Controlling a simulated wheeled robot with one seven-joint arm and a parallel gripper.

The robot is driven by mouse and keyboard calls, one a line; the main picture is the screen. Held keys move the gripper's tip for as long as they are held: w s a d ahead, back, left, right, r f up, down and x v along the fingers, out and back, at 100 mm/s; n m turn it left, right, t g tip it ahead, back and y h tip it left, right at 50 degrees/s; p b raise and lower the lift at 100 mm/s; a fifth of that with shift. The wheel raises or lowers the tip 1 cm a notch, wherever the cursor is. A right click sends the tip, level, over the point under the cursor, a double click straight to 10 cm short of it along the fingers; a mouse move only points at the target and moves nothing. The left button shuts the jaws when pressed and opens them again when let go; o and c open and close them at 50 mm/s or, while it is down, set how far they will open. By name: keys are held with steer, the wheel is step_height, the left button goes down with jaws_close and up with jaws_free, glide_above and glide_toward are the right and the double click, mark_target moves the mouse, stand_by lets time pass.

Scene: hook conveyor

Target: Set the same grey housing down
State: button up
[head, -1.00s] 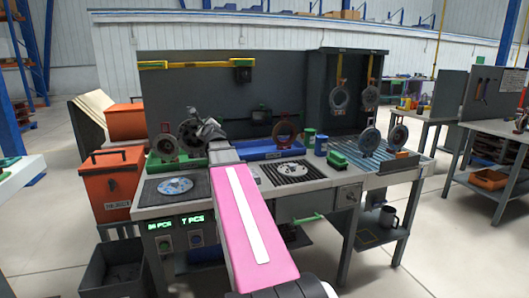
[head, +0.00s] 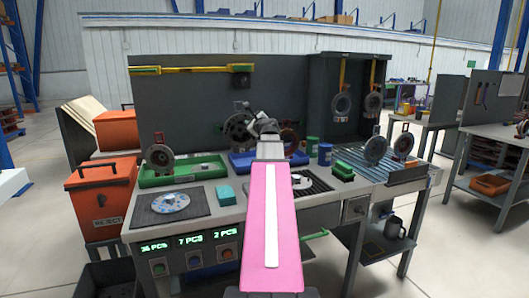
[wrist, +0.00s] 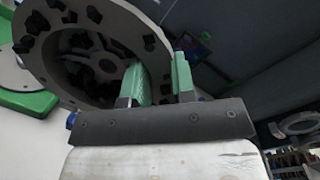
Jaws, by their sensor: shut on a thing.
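My gripper (head: 256,122) is shut on the rim of a grey housing (head: 238,131), a round ring with dark openings. In the wrist view the green-lined fingers (wrist: 163,82) pinch the rim of the housing (wrist: 125,30), which fills the upper left. In the head view the housing is upright, in front of the dark back panel, above or behind the blue tray (head: 240,161). I cannot tell whether its lower edge touches anything; my arm hides part of the tray. Another grey housing (head: 159,158) stands at the green tray (head: 184,171) on the left.
A reddish-brown ring (head: 290,138) is just right of my gripper. Two more stand by the right rack (head: 400,173). Green and blue cans (head: 325,154) and a teal block (head: 225,194) are on the bench.

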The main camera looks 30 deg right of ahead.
steer(key=w+d+f, duration=0.5)
steer(key=d+f, duration=0.4)
steer(key=f, duration=0.1)
steer(key=shift+w+f, duration=0.2)
stand_by(0.3)
steer(key=o, duration=0.9)
steer(key=s, duration=0.8)
steer(key=s+a, duration=0.1)
steer(key=s, duration=0.3)
